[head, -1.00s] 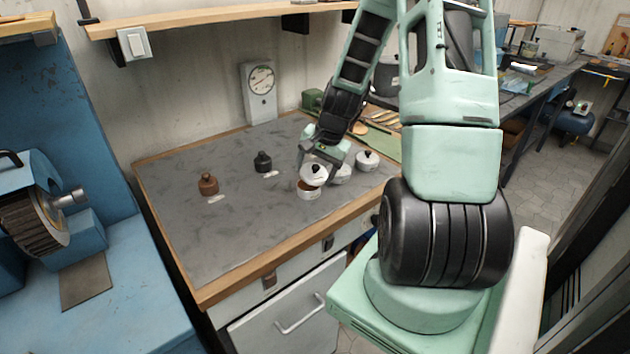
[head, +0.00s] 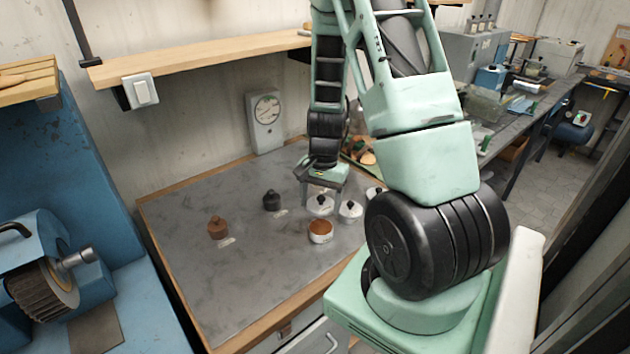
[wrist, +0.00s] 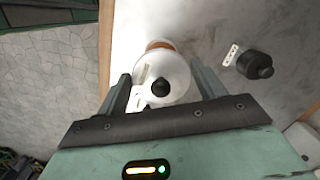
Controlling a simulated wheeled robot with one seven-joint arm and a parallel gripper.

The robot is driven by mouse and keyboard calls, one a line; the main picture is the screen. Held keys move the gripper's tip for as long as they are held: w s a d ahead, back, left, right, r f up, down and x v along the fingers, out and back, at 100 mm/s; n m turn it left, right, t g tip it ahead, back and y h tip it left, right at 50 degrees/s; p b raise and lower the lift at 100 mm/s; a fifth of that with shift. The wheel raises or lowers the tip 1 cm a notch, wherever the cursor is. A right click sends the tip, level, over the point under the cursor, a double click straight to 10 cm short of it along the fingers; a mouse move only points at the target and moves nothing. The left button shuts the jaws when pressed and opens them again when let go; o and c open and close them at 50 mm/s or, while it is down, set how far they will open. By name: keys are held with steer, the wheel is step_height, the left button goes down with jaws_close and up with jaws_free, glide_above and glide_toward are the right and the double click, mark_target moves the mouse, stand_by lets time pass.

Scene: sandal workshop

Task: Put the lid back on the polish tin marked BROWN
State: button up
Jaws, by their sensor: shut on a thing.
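My gripper (head: 321,203) is shut on a white round lid (head: 320,207) with a black knob, with a finger on each side of it. In the wrist view the lid (wrist: 176,72) sits between the fingers (wrist: 163,88). An open white tin (head: 320,239) with brown polish stands on the bench just in front of the held lid. In the wrist view the lid hides most of this tin, and a brown edge (wrist: 160,44) shows beyond it. The marking on the tin cannot be read. The height of the lid above the bench is hard to tell.
A lidded white tin (head: 350,213) stands close to the right of the held lid, and another (head: 374,193) is partly hidden by my arm. The front left of the bench (head: 225,290) is clear.

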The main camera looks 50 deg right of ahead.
mark_target(320, 229)
steer(key=shift+f+b, duration=2.8)
steer(key=shift+f, duration=0.45)
steer(key=shift+f, duration=0.15)
steer(key=o, duration=1.2)
steer(key=shift+o, duration=0.2)
steer(key=shift+r+p, duration=3.05)
steer(key=shift+r, duration=0.5)
